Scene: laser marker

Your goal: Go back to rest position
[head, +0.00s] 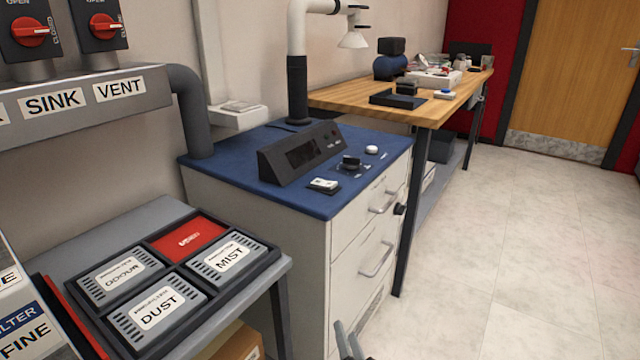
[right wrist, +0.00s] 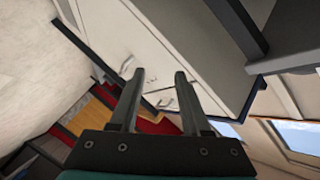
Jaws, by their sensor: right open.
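My right gripper (head: 349,341) shows only its fingertips at the bottom edge of the head view, in front of the white drawer cabinet (head: 265,232). In the right wrist view my right gripper (right wrist: 161,78) is open, with two dark fingers apart and nothing between them. The cabinet (right wrist: 125,40) fills much of the view beyond the fingers, with a clear gap between them hard to judge. My left gripper is not in view.
A blue-topped cabinet carries a dark control panel (head: 301,150). A tray (head: 255,278) holding cartridges marked ODOUR, MIST and DUST stands on a grey table at left. A wooden bench (head: 335,100) stands behind. The pale floor (head: 500,250) at right is clear.

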